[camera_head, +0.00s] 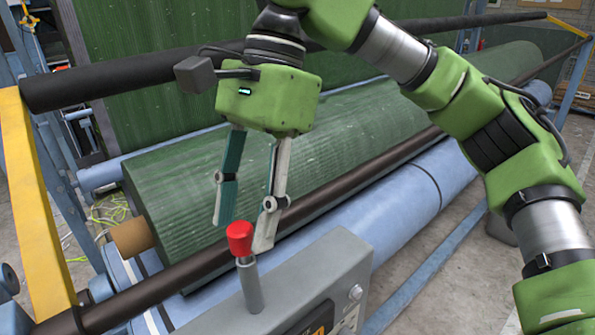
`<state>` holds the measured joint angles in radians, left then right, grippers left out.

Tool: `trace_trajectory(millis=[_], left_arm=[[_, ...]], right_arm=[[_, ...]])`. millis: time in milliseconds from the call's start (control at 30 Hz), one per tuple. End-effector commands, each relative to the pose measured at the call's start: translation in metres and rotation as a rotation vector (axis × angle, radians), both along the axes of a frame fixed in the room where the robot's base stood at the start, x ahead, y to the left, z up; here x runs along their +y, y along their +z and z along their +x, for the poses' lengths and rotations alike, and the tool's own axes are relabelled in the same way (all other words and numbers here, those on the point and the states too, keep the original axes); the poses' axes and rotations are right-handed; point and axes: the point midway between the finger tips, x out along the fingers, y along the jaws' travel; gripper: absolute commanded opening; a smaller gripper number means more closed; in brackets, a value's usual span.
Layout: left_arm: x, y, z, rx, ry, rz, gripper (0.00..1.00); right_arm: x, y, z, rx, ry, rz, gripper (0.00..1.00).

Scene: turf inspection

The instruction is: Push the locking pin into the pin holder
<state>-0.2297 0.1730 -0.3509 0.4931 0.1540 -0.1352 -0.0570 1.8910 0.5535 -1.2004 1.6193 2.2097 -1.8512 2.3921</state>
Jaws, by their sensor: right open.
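A red-headed pin (240,240) stands upright on a grey shaft at the lower middle, rising from the top of a grey box (310,270). I take it to be the locking pin. The pin holder cannot be told apart from the box with certainty. My right gripper (242,234) hangs from above with its two fingers spread and pointing down. In the picture the red head lies between the fingertips and overlaps the edge of the right-hand finger. I cannot tell whether a finger touches it. My left gripper is not in view.
A large green turf roll (360,150) lies behind the box, with a dark bar (330,197) and a blue roller (385,215) in front of it. A yellow frame post (32,200) stands at the left. Bare grey floor (450,295) shows at the lower right.

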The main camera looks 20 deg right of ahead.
Motion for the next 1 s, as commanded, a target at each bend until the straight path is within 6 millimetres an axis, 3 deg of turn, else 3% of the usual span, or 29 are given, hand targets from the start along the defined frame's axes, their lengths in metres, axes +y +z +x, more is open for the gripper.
trace_trajectory(millis=[33, 433, 633, 1000], left_arm=[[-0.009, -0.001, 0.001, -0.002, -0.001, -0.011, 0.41], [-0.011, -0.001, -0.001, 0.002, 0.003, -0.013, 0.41], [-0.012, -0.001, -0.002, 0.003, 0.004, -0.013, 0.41], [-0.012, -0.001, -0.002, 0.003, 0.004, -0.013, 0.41]], right_arm=[[-0.001, 0.006, 0.001, -0.002, 0.000, 0.001, 0.41], [-0.025, 0.067, 0.011, -0.006, -0.007, 0.001, 0.41], [-0.032, 0.087, 0.014, -0.005, -0.005, 0.002, 0.41], [-0.039, 0.105, 0.017, -0.001, 0.000, 0.003, 0.41]])
